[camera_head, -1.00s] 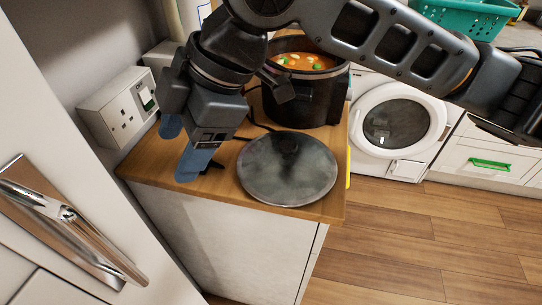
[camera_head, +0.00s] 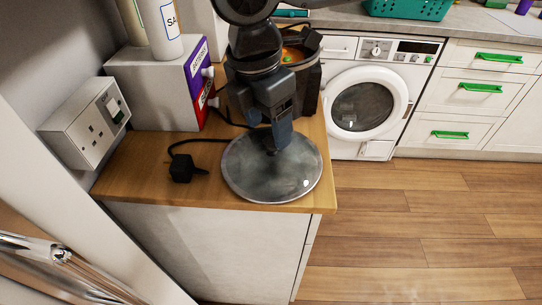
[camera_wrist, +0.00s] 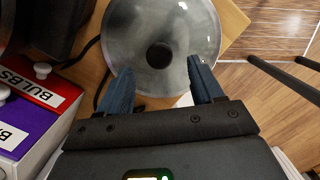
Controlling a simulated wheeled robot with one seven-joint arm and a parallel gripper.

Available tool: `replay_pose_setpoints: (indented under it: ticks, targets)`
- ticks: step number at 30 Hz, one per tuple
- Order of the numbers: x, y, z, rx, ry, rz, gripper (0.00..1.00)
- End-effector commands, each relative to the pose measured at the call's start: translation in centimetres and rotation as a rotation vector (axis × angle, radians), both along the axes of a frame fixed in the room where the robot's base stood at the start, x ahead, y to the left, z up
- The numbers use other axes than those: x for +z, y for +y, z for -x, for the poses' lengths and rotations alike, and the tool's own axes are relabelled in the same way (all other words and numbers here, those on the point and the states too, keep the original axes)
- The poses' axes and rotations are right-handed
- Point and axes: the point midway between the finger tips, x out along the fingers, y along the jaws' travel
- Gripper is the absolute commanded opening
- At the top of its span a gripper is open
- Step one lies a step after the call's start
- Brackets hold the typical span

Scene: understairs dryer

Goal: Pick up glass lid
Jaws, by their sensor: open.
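The glass lid (camera_head: 248,178) is a round, greyish, see-through disc lying flat on the wooden counter near its front edge. In the wrist view the lid (camera_wrist: 188,28) shows a round dark knob (camera_wrist: 159,55) at its middle. My gripper (camera_head: 279,140) is over the far part of the lid, pointing down, with its fingers close to the knob. In the wrist view my gripper (camera_wrist: 162,88) is open, its two blue fingers apart with the knob ahead between them. I cannot tell whether the fingers touch the lid.
A pot of soup (camera_head: 306,72) stands behind my gripper. A black plug (camera_head: 184,168) with its cable lies left of the lid. Boxes (camera_head: 197,88) and a wall socket (camera_head: 92,122) stand at the left. A washing machine (camera_head: 370,95) is beyond the counter; the floor at right is clear.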

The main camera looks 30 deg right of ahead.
Motion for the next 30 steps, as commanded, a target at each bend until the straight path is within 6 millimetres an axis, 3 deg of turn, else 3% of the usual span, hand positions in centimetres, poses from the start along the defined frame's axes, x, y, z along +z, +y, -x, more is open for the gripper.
replay_pose_setpoints:
  ticks: [6, 15, 30]
  targets:
    - [-2.8, -0.7, -0.1, -0.001, 0.000, 0.000, 0.66]
    - [-3.4, -0.7, -0.1, 0.000, -0.001, -0.001, 0.66]
    - [-3.3, -0.7, -0.1, 0.000, -0.001, -0.002, 0.19]
